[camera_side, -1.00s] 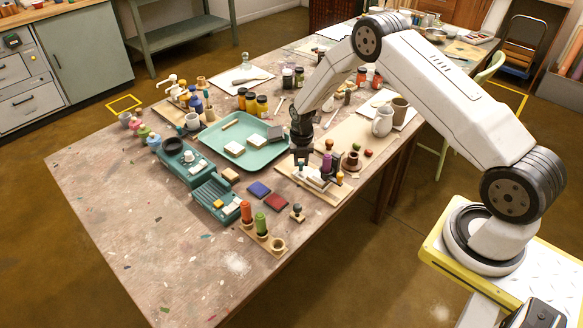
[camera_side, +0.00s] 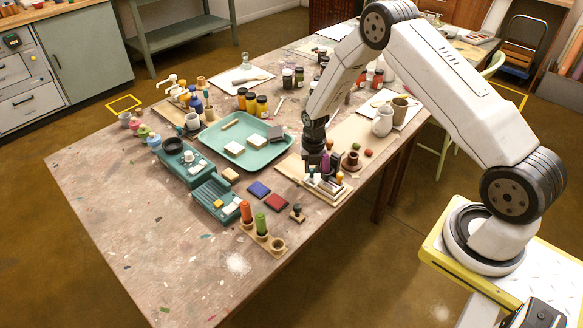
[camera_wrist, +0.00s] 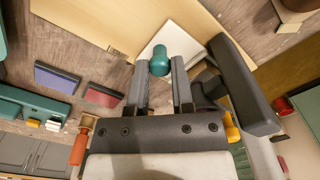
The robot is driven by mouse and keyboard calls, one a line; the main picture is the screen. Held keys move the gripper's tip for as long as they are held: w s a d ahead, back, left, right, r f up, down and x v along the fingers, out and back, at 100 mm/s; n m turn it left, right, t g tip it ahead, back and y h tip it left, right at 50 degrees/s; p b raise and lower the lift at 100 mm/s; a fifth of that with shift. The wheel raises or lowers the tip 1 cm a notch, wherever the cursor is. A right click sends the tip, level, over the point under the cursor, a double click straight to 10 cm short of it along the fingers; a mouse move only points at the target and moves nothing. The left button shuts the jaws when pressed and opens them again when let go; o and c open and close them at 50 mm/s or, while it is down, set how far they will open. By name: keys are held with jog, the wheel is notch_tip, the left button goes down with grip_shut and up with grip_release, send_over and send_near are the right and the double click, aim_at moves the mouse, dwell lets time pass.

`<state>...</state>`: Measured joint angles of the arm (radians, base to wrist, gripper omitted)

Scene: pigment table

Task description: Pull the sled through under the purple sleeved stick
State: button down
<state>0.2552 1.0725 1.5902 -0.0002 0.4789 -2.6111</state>
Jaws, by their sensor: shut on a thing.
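My gripper (camera_side: 314,168) is low over a pale wooden board (camera_side: 333,198) near the table's right edge. In the wrist view my gripper's fingers (camera_wrist: 160,80) are shut on a teal knob (camera_wrist: 160,58). The knob stands over a white slab (camera_wrist: 180,38), which looks like the sled, on the pale board. The purple sleeved stick (camera_side: 326,161) stands close to the right of my gripper in the side view. My gripper partly hides the sled and the foot of the stick there. I cannot tell whether any part of the sled is under the stick.
A blue pad (camera_side: 259,189) and a red pad (camera_side: 277,202) lie left of the board. A dark-knobbed stamp (camera_side: 297,212) stands in front of it. A teal tray (camera_side: 268,157) is behind to the left. A brown pot (camera_side: 352,160) stands right of the stick.

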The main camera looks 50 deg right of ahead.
jog(key=shift+c, duration=2.4)
grip_release()
jog(key=shift+r, duration=0.1)
jog(key=shift+r, duration=3.8)
jog(key=s+a+r+m+t, duration=0.1)
jog(key=s+a+r+m, duration=0.5)
jog(key=s+m, duration=0.3)
jog(key=s+a+r+m+t, duration=0.1)
jog(key=s+a+r+m, duration=0.5)
jog(key=m, duration=1.2)
jog(key=s+r, duration=0.1)
jog(key=s, duration=0.2)
jog(key=shift+r+t, duration=0.3)
jog(key=shift+r, duration=0.05)
